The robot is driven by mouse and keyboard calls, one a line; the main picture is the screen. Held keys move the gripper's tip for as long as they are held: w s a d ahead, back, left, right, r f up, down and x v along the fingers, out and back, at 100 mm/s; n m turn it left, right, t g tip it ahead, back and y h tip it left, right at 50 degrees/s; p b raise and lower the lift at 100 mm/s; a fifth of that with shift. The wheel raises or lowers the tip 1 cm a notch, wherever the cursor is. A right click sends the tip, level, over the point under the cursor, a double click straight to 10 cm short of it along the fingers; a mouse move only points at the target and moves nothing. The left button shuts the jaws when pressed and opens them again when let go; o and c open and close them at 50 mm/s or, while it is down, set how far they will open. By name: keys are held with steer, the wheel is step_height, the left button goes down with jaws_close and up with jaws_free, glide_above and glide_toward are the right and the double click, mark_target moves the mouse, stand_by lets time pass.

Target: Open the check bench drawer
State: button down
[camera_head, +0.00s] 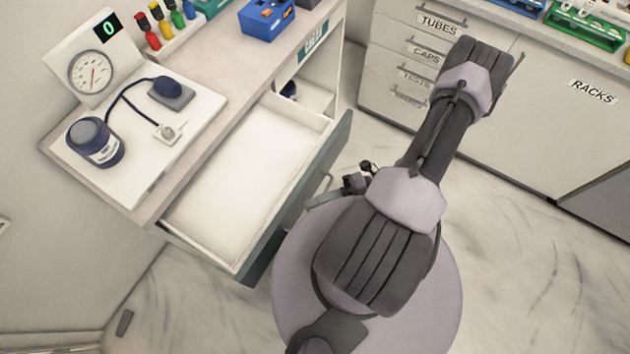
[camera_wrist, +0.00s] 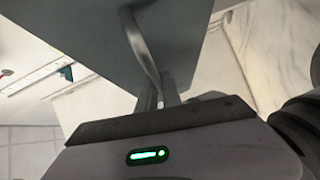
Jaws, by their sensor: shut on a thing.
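The check bench (camera_head: 222,120) stands at the left with a pale top. Its drawer (camera_head: 245,165) is pulled well out, and the white inside looks empty. The drawer has a dark grey-green front (camera_head: 300,195), which also fills the upper middle of the wrist view (camera_wrist: 95,40). A metal bar handle (camera_head: 325,186) sticks out from that front. In the wrist view the handle (camera_wrist: 140,50) runs down to my gripper (camera_wrist: 160,100), which is shut on it. In the head view my gripper (camera_head: 338,194) is at the handle, partly hidden by my arm.
A labelled cabinet (camera_head: 540,120) stands at the back right. Marble floor (camera_head: 520,270) is clear at right.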

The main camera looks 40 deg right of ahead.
steer(key=c, duration=1.8)
jaws_free()
steer(key=p+v, duration=0.1)
steer(key=v, duration=1.6)
steer(key=shift+s+d+p, duration=0.15)
steer(key=shift+d+p, duration=0.05)
steer(key=shift+p, duration=0.2)
steer(key=shift+r, duration=0.1)
